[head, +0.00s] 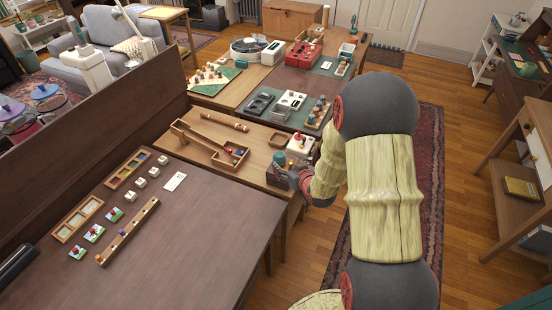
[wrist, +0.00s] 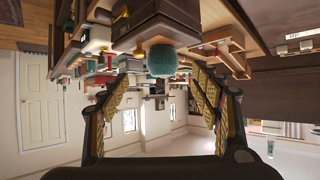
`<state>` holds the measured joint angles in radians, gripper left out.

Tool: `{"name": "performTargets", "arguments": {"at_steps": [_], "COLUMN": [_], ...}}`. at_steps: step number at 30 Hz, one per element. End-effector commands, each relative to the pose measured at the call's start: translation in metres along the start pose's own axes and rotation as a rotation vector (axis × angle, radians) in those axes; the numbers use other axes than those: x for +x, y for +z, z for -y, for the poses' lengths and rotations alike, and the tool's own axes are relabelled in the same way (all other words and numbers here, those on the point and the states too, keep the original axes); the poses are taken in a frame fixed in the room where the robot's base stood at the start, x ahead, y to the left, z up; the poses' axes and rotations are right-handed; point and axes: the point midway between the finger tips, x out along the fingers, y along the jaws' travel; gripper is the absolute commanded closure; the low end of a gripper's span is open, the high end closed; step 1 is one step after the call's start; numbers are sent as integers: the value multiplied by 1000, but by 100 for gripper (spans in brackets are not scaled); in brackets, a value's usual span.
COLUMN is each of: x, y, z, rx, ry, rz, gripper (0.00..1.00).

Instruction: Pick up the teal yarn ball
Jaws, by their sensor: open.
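The teal yarn ball (wrist: 162,60) is a round, fuzzy ball in the wrist view, which is upside down. It shows between and just beyond the tips of my open gripper (wrist: 160,73), and no finger visibly grips it.
A white-topped box with a red knob (head: 300,145) stands close to the right of the ball. A wooden tray (head: 230,155) and a rolling pin (head: 225,121) lie to the left. The dark table (head: 190,235) in front has wide bare room.

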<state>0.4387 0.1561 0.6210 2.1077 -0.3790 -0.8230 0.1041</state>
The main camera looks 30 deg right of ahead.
Motion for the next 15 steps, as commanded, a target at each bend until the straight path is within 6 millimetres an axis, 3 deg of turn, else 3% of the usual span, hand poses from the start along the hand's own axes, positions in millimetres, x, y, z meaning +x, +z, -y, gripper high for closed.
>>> {"name": "performTargets", "arguments": {"at_steps": [15], "x": [48], "y": [-3], "z": [4], "rx": [2], "ry": [-2], "rz": [-8], "gripper": [36]}}
